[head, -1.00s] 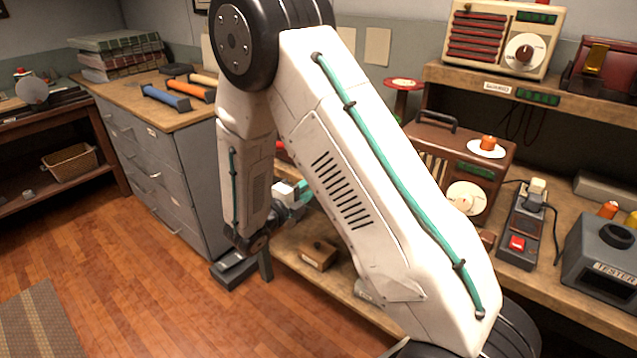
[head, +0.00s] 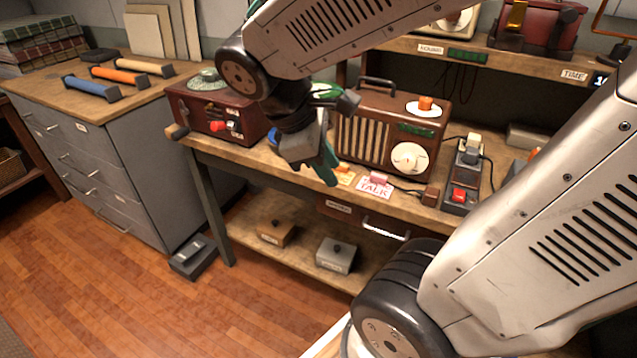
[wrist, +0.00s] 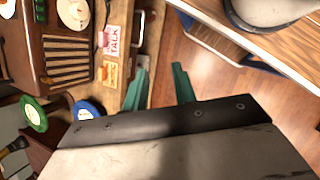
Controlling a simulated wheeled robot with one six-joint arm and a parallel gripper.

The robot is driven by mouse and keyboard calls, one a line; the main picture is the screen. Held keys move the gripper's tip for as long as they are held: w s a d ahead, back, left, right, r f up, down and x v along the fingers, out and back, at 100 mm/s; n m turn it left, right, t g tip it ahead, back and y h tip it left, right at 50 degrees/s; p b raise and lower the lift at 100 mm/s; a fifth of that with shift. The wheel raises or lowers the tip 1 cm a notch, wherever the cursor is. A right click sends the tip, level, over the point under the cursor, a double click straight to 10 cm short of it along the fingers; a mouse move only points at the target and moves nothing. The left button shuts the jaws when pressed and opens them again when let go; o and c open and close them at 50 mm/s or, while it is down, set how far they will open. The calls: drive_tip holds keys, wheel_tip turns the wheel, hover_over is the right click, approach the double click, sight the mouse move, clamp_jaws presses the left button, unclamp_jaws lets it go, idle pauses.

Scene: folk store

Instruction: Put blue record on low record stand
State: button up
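The blue record (wrist: 88,110) shows in the wrist view as a disc with a pale centre, left of the fingers. In the head view only a blue sliver (head: 273,138) shows behind my wrist. A green record (wrist: 33,113) lies further left in the wrist view and is partly hidden by my arm in the head view (head: 326,91). My gripper (wrist: 160,68) has its teal fingers apart with nothing between them. In the head view, my gripper (head: 326,172) hangs over the bench's front edge. I cannot tell which support is the low record stand; my arm hides that area.
The brown radio (head: 365,140) stands right of my gripper, with the TALK card (head: 376,188) before it. A dark red player (head: 190,110) stands left. The grey cabinet (head: 125,175) is further left. A lower shelf (head: 295,245) holds two small boxes.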

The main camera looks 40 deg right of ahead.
drive_tip(key=s+a+r+m+t+y, duration=0.2)
drive_tip(key=s+a+m+y, duration=0.3)
drive_tip(key=m, duration=0.3)
drive_tip(key=shift+a+t, duration=0.75)
drive_tip(key=shift+t, duration=0.05)
